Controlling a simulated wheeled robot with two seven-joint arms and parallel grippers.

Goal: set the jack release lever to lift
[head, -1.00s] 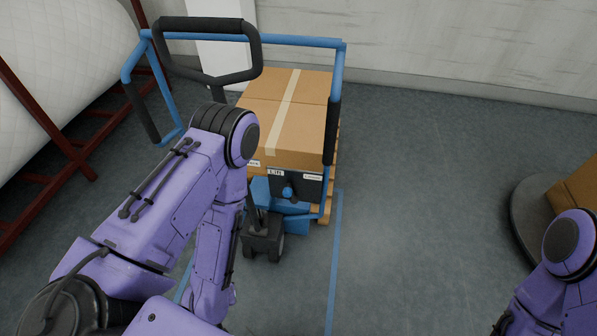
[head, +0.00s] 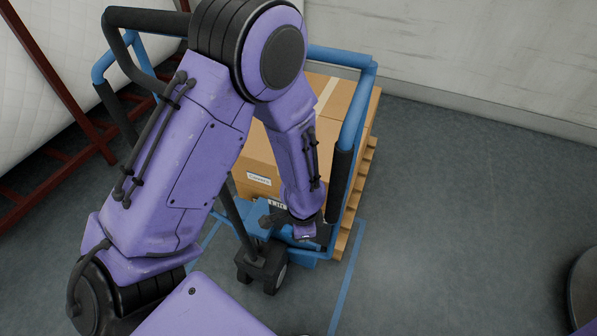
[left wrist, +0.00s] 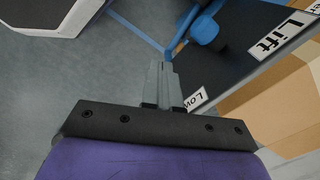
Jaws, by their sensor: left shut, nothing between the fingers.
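The blue release lever (left wrist: 207,30) shows in the left wrist view in front of a dark panel (left wrist: 240,28), with its rounded knob towards me. The panel has a white "Lift" label (left wrist: 270,44) at right and a partly covered label starting "Low" (left wrist: 194,99) nearer the gripper. In the head view my left forearm hides the lever; part of the "Lift" label (head: 277,204) shows. My left gripper (left wrist: 158,66) is shut and empty, its fingertips to the left of and below the knob in the picture, apparently apart from it. My right gripper is out of view.
The blue-framed jack cart carries cardboard boxes (head: 258,160) on a wooden pallet (head: 362,190). A black-sleeved blue rail (head: 340,185) stands right beside my forearm. The floor at right is clear.

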